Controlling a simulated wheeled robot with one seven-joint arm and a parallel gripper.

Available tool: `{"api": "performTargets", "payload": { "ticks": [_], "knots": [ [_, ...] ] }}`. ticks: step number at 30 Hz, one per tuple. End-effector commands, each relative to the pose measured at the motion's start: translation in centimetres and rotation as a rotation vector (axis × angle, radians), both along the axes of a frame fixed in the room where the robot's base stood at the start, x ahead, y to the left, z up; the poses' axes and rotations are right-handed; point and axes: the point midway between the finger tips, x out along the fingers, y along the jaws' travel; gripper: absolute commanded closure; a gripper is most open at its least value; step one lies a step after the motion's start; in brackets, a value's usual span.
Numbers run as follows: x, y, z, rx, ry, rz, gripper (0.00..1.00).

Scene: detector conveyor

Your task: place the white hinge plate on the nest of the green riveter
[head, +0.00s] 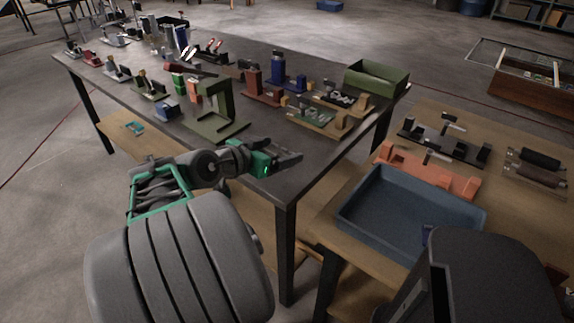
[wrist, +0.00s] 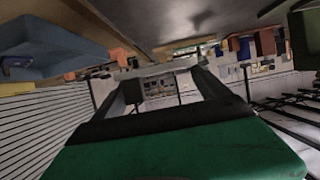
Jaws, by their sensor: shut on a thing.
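My gripper (head: 288,160) is over the right front part of the dark table in the head view. In the wrist view its two fingers (wrist: 160,80) are shut on a thin pale plate lying across the tips, which I take to be the white hinge plate (wrist: 157,69). In the head view I cannot make the plate out clearly from the fingers. The green riveter (head: 215,112), an olive C-shaped frame on a flat base, stands on the table behind and left of my gripper, apart from it. Its nest is too small to make out.
The dark table (head: 300,180) holds several small fixtures, including a red-brown one (head: 254,86), and a green bin (head: 376,80) at its right end. A blue tray (head: 365,225) and an orange fixture (head: 425,172) are on the wooden table at right. Bare tabletop lies around my gripper.

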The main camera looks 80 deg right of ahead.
Motion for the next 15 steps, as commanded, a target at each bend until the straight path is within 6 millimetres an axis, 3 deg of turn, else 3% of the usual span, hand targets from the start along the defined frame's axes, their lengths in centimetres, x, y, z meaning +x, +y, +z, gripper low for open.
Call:
{"api": "performTargets", "payload": {
  "ticks": [1, 6, 11, 15],
  "knots": [
    [-0.5, -1.5, -0.7, 0.002, 0.003, -0.008, 0.64],
    [-0.6, -4.1, -4.3, 0.002, 0.002, -0.001, 0.64],
    [-0.7, -5.3, -5.7, 0.0, 0.001, 0.0, 0.64],
    [-0.8, -5.9, -8.2, 0.003, 0.003, 0.002, 0.64]
  ]
}}
